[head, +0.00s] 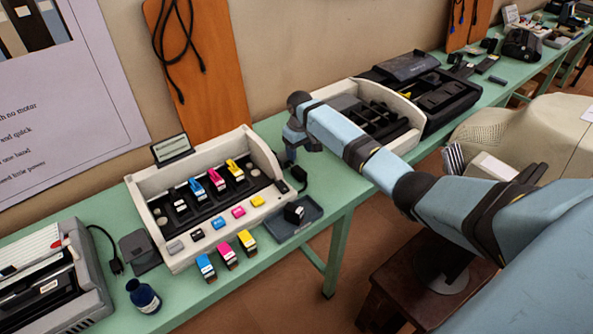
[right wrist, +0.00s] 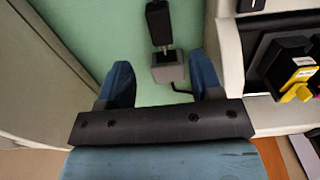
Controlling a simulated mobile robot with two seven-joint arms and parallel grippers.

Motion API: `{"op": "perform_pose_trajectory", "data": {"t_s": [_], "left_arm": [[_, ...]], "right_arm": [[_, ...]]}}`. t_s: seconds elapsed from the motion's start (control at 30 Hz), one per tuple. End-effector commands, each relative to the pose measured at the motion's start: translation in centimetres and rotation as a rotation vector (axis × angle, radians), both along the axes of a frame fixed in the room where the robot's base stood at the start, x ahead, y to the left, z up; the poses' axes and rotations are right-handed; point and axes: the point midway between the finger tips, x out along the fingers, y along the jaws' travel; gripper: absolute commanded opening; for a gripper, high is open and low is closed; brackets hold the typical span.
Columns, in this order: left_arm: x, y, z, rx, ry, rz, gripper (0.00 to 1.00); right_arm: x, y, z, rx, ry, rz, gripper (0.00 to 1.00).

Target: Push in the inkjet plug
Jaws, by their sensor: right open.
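The white open-topped inkjet printer (head: 158,225) stands on the green table with coloured cartridges in it. A black plug (head: 298,174) is by its right end, below my right gripper (head: 301,148). In the right wrist view the black plug (right wrist: 158,22) lines up with a grey block (right wrist: 168,68), with a short metal prong showing between them. I cannot tell how far the prong is inside the block. My right gripper (right wrist: 162,78) is open, its blue fingers on either side of the grey block and apart from it. My left gripper is out of view.
A second open printer (head: 410,112) stands to the right of my gripper. A dark tray (head: 292,222) with a black cartridge sits at the table's front edge. Green table shows around the plug.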

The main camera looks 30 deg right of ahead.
Motion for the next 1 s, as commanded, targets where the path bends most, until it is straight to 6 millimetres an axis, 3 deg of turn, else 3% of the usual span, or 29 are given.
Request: {"op": "perform_pose_trajectory", "data": {"t_s": [0.2,0.4,0.6,0.87,0.9,1.0], "left_arm": [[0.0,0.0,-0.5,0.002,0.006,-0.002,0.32],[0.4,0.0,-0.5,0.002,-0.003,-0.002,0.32],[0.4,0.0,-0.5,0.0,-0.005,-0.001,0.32],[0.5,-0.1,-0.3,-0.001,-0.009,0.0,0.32],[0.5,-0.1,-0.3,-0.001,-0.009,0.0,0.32],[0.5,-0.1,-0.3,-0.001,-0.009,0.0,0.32]], "right_arm": [[-0.1,0.0,-5.0,0.0,0.002,-0.002,0.6],[0.0,0.0,-8.2,0.0,0.0,-0.001,0.6],[0.0,0.0,-9.5,0.0,-0.002,-0.001,0.6],[0.0,0.0,-9.7,-0.001,-0.002,0.0,0.6],[0.0,0.0,-9.7,-0.001,-0.002,0.0,0.57],[0.0,0.0,-9.7,-0.001,-0.002,0.0,0.34]]}}
